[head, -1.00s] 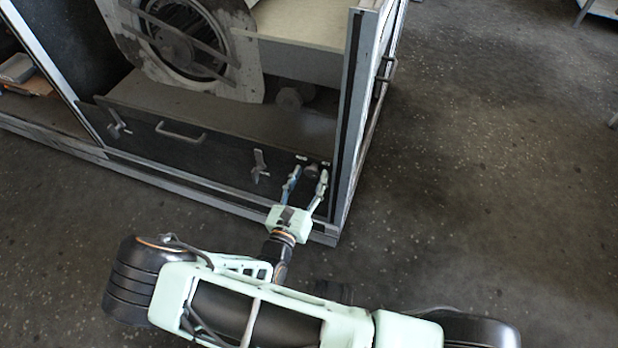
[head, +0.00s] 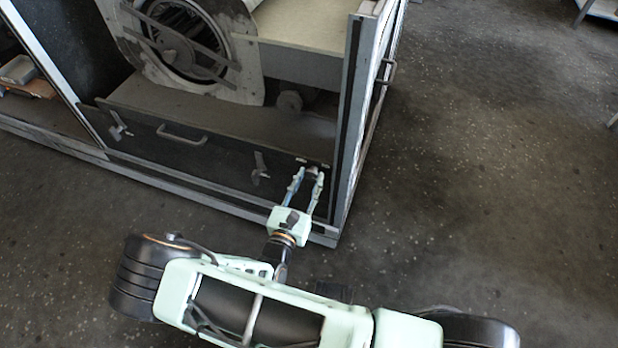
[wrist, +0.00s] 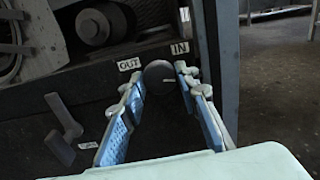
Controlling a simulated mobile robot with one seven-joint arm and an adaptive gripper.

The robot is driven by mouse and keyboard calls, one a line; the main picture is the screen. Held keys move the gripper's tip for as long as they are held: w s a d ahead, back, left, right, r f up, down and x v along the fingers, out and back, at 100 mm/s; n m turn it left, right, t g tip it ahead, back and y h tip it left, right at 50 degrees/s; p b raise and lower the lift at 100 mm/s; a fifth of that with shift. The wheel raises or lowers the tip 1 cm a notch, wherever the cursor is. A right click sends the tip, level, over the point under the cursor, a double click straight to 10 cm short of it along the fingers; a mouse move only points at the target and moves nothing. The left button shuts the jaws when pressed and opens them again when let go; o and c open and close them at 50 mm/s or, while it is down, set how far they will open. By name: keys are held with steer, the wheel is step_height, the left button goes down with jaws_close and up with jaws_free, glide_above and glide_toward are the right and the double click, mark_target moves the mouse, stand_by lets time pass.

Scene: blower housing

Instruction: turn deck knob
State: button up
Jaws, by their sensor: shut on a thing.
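The deck knob (wrist: 160,80) is a dark round knob on the front panel, between the OUT label (wrist: 129,64) and the IN label (wrist: 180,48) in the wrist view. In the head view the knob (head: 312,170) is small and partly hidden at the fingertips. My gripper (head: 311,174) reaches the panel's right end, shut on the knob with a finger on each side. In the wrist view my gripper (wrist: 158,85) has its blue-padded fingers on either side of the knob.
A latch lever (head: 260,168) sits left of the knob, with a handle (head: 181,134) and another latch further left. The frame post (head: 350,120) stands close on the right. The blower housing (head: 245,60) is behind the panel. Open floor (head: 480,180) lies to the right.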

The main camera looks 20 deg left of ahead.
steer(key=m+p, duration=0.2)
steer(key=m, duration=0.2)
steer(key=m+p, duration=0.2)
steer(key=m, duration=0.3)
steer(key=shift+m, duration=0.4)
steer(key=m+p, duration=0.2)
steer(key=m, duration=0.3)
steer(key=shift+m+p, duration=0.85)
steer(key=shift+m, duration=1.65)
steer(key=o, duration=1.2)
steer(key=shift+c, duration=0.2)
steer(key=s+a, duration=0.1)
steer(key=s, duration=1.1)
